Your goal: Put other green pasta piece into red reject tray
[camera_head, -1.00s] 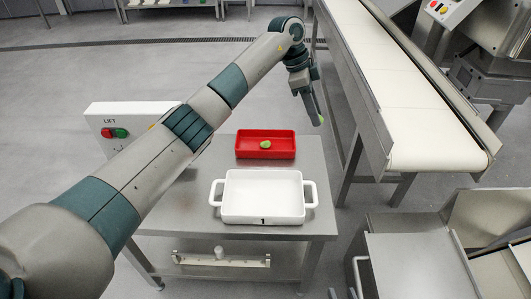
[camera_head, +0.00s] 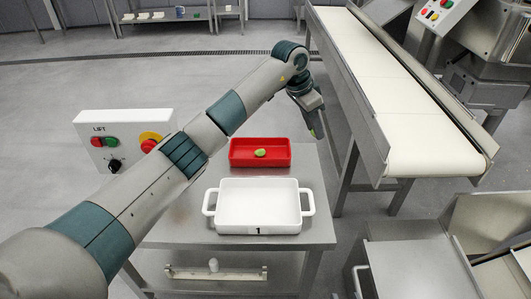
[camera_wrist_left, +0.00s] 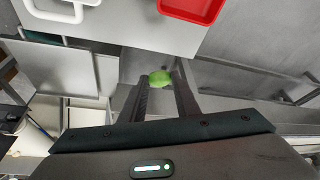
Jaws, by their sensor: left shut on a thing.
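My left gripper (camera_head: 319,134) is above the floor gap between the table and the conveyor, to the right of the red reject tray (camera_head: 260,164). It is shut on a green pasta piece (camera_wrist_left: 160,78), which shows between its fingertips (camera_wrist_left: 161,80) in the left wrist view. Another green pasta piece (camera_head: 260,153) lies inside the red tray, near its middle. A corner of the red tray (camera_wrist_left: 192,10) also shows at the top of the left wrist view. My right gripper is not in view.
A white two-handled dish (camera_head: 258,229) marked 1 stands in front of the red tray on the steel table (camera_head: 190,228). A conveyor with a white belt (camera_head: 400,110) is to the right. A LIFT control box (camera_head: 122,125) stands at the left.

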